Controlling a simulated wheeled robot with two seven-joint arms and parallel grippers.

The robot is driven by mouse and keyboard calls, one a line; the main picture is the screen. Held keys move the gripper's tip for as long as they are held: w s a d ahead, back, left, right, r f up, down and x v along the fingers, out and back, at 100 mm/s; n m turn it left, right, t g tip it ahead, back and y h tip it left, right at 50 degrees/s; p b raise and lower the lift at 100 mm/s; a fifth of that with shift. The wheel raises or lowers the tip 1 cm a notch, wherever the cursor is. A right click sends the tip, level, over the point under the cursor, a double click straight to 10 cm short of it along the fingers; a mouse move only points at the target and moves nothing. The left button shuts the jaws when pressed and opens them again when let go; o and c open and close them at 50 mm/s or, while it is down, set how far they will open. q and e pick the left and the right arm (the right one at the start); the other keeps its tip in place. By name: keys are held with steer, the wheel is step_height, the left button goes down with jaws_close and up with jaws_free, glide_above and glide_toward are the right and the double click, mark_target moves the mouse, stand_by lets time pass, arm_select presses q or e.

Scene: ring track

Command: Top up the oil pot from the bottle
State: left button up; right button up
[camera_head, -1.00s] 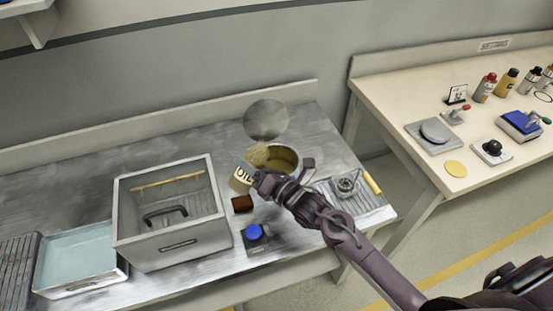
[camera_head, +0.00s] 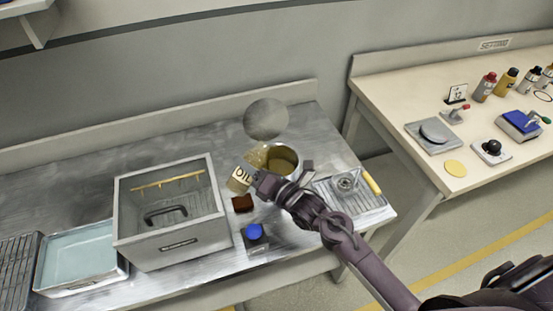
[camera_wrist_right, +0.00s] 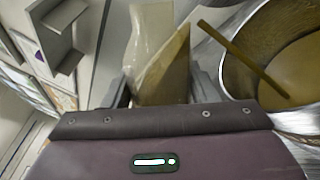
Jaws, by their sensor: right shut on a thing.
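The oil bottle, with a pale label reading OIL (camera_head: 240,178), is held tilted, its upper part leaning toward the pot. In the right wrist view the clear bottle (camera_wrist_right: 160,50) shows yellow oil with a slanted surface. My right gripper (camera_head: 259,183) is shut on the bottle. The round metal oil pot (camera_head: 297,160) stands just right of the bottle. My left gripper is not in view.
A grey box with a handle (camera_head: 190,243) and a tray of pale liquid (camera_head: 80,262) stand left. A blue knob (camera_head: 254,231) and a dark red block (camera_head: 243,204) lie in front. A grey disc (camera_head: 266,119) shows behind the pot.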

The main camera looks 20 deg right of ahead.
mark_target(247, 160)
steer(key=shift+a+m, duration=0.1)
steer(key=shift+m, duration=0.2)
steer(key=shift+r+p, duration=0.45)
steer(key=shift+p, duration=0.05)
steer(key=shift+s+a+r+m+p, duration=0.15)
steer(key=shift+r+m+p, duration=0.75)
steer(key=shift+r+p, duration=0.7)
steer(key=shift+f+m, duration=0.3)
steer(key=shift+m, duration=0.5)
stand_by(0.7)
steer(key=shift+d+f+m, duration=0.25)
steer(key=shift+f+m, duration=0.2)
steer(key=shift+m, duration=0.05)
stand_by(0.8)
